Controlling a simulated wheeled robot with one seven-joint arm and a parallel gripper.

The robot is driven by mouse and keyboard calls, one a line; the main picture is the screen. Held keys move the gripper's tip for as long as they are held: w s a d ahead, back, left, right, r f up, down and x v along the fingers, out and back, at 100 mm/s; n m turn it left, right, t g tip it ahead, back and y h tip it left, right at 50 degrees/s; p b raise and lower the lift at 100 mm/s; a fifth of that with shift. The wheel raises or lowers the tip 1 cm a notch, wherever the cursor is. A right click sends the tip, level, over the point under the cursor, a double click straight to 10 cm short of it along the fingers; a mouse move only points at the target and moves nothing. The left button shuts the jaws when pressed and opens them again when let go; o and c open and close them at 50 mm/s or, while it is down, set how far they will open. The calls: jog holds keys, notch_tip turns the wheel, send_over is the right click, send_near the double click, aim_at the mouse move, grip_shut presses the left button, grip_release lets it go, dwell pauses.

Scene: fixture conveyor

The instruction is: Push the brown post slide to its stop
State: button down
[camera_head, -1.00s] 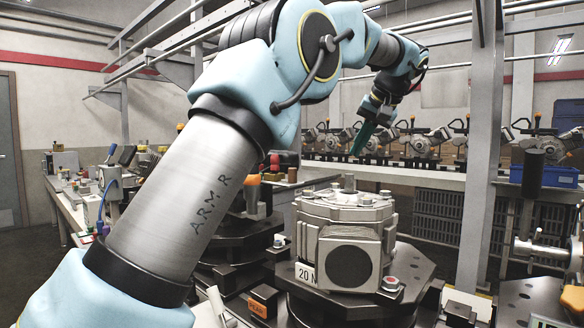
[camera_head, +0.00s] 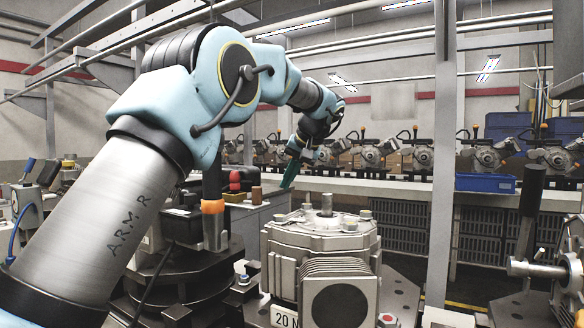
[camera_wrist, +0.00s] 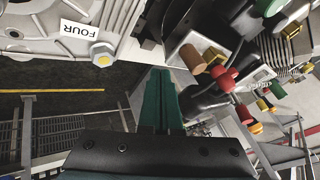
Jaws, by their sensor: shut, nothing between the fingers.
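The brown post (camera_head: 256,195) is a short upright cylinder on a light grey housing, beside a red knob (camera_head: 234,178). It also shows in the wrist view (camera_wrist: 191,60), a little above and right of my fingertips. My gripper (camera_head: 287,184) has green fingers pointing down, right of the brown post in the head view. In the wrist view my fingers (camera_wrist: 160,78) are together with nothing between them. A gap shows between fingertips and post in both views. The slide's track and stop cannot be made out.
A grey gearbox (camera_head: 320,235) on a dark round fixture stands in front, below my arm. An orange-collared post (camera_head: 213,222) stands left of it. More red and yellow knobs (camera_wrist: 245,115) lie right of my fingers. A conveyor with several machines runs behind, with a blue bin (camera_head: 485,183).

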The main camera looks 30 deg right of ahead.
aim_at(257, 196)
jog(key=w+a, duration=0.1)
jog(key=w+a+f+p, duration=0.1)
jog(key=w, duration=0.1)
jog(key=w+a+f, duration=0.1)
jog(key=shift+w+f, duration=0.15)
jog(key=shift+w, duration=0.05)
jog(key=shift+w+a+p, duration=0.35)
jog(key=shift+w+a, duration=0.25)
jog(key=shift+w, duration=0.3)
jog(key=shift+d, duration=0.1)
